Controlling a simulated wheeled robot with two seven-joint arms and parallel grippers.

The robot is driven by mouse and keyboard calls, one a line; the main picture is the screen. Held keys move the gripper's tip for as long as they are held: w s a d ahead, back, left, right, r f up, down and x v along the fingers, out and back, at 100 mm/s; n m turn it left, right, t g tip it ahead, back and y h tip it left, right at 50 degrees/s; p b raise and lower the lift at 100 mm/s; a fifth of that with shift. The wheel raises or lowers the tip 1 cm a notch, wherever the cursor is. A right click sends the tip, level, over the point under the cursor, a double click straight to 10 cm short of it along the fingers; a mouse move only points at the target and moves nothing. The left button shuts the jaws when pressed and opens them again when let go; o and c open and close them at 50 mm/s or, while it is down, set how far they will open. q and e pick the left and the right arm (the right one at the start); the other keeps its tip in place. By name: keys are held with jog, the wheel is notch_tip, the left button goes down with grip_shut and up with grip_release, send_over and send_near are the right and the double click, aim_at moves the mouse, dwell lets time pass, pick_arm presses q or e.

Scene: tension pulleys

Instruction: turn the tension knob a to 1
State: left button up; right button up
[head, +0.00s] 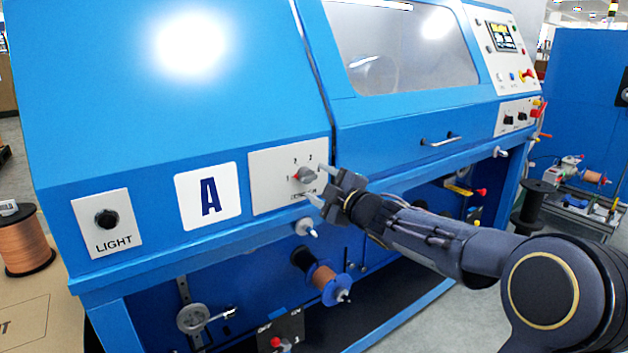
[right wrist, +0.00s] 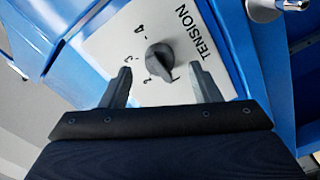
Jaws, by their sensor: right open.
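The tension knob (head: 306,175) is a grey dial on a white plate (head: 262,188) on the blue machine, right of the "A" label. Numbers ring it, and a small red mark shows on its left side, near the "1". In the right wrist view the dark knob (right wrist: 160,62) sits beside the printed word TENSION; its exact pointing direction is hard to read there. My right gripper (head: 315,182) is open, with its fingertips close to the knob, one on each side of it in the right wrist view (right wrist: 160,75). Contact is not visible. My left gripper is not in view.
A LIGHT switch plate (head: 104,222) is at left. A white-tipped peg (head: 306,227) sticks out just below the tension plate, with a copper spool (head: 331,285) lower down. A handle (head: 440,140) and another control panel are to the right.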

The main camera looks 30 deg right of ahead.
jog(key=shift+s+d, duration=0.15)
jog(key=shift+s, duration=2.2)
